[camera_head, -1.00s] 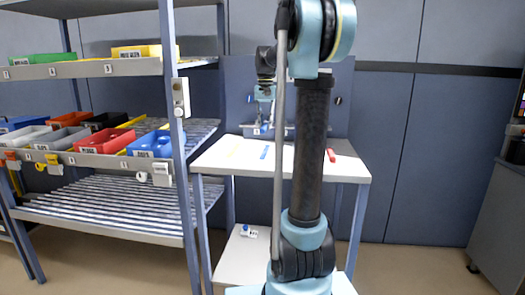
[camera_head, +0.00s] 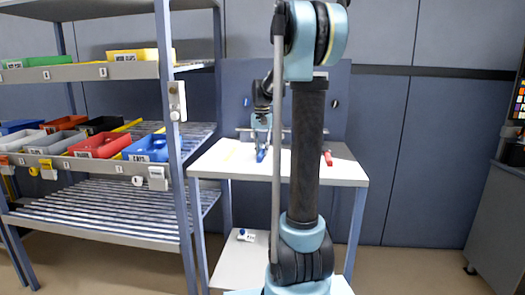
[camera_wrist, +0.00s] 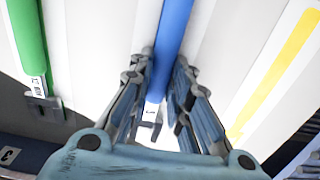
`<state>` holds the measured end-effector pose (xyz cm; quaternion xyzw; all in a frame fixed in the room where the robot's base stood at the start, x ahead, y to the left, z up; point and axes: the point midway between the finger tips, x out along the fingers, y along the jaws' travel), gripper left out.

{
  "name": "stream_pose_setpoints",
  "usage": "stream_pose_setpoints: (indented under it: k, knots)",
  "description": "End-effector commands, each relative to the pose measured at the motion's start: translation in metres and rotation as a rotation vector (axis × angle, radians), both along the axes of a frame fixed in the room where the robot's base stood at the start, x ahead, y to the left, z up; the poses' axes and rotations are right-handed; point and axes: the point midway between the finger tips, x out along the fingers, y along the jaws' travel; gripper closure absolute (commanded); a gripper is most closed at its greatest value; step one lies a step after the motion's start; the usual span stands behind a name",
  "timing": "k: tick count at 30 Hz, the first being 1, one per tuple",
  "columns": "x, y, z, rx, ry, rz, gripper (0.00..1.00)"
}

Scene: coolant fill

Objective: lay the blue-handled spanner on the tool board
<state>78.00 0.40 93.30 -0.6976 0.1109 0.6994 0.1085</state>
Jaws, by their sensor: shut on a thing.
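My gripper (camera_head: 261,142) is at the white bench top (camera_head: 215,165), partly behind my own arm in the head view. In the wrist view my gripper (camera_wrist: 160,80) has its fingers on both sides of the blue-handled spanner (camera_wrist: 172,28), shut on it. The blue handle runs away from me up the picture; a small white label and a grey metal end show between the fingers. The spanner also shows in the head view (camera_head: 262,155). It is at the bench top; I cannot tell whether it touches. I cannot make out for certain which surface is the tool board.
A green-handled tool (camera_wrist: 30,45) lies left of the spanner in the wrist view, and a yellow strip (camera_wrist: 283,70) lies to the right. A red item (camera_head: 328,158) lies on the bench. A shelf rack with coloured bins (camera_head: 98,145) stands left. A blue-grey panel (camera_head: 235,85) rises behind.

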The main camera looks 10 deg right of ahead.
Motion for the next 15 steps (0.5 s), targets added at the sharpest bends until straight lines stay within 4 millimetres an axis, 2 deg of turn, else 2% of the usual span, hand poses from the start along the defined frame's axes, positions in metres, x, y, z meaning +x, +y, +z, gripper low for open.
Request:
stream_pose_setpoints:
  k: [8, 9, 10, 11, 15]
  knots:
    - [0.0002, -0.0002, -0.0013, 0.000, 0.000, 0.000, 1.00]
    - [0.0002, -0.0002, -0.0010, 0.000, 0.000, 0.000, 0.73]
    - [0.0002, -0.0002, -0.0009, 0.000, 0.000, 0.000, 0.66]
    - [0.0001, -0.0003, -0.0009, 0.000, 0.000, 0.000, 0.62]
    - [0.0001, -0.0003, -0.0008, 0.000, 0.000, 0.000, 0.62]
